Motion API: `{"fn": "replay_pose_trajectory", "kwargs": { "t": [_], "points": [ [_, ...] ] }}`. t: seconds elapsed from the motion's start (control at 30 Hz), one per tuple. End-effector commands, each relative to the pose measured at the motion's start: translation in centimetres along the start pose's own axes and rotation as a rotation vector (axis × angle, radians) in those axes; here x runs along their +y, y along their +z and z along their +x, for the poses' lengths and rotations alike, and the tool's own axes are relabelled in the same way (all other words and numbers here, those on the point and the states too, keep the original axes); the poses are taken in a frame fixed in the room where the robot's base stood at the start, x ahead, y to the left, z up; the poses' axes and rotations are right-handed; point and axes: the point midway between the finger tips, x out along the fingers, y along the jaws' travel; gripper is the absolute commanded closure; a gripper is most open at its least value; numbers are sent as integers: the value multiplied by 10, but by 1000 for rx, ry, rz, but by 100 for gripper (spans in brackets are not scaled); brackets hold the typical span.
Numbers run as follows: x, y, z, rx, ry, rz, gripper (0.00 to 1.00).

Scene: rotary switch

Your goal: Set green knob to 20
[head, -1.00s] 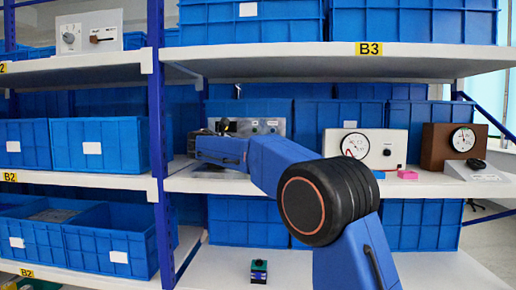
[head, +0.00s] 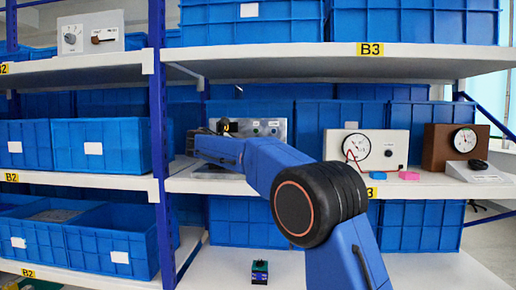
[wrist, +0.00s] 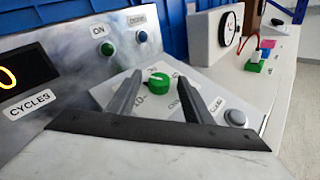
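The green knob (wrist: 158,80) sits on a sloped light plate of a metal control panel (wrist: 60,35), with a white mark on its top. Dial numbers around it are partly hidden and too small to read surely. My gripper (wrist: 160,77) is open, with one dark finger on each side of the knob. Gaps show between knob and fingers; I cannot tell whether the tips reach its depth. An orange "0" shows on the display (wrist: 14,75) above a CYCLES label. In the head view, the panel (head: 275,127) stands behind my arm on the middle shelf.
The panel also has a green button (wrist: 107,48) labelled ON, a blue button (wrist: 141,37) and a grey button (wrist: 235,118). A white gauge box (head: 372,142) and a brown gauge box (head: 450,147) stand to the right. Blue crates line the shelves.

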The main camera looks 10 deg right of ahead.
Motion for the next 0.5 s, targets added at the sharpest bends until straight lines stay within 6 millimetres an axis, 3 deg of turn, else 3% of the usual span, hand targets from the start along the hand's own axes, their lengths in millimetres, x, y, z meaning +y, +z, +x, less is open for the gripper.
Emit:
{"fn": "replay_pose_trajectory", "kwargs": {
  "t": [0.27, 0.5],
  "points": [
    [0, 0, -12, 1, 2, 0, 54],
    [1, -1, -56, 1, 4, 0, 54]
  ]
}}
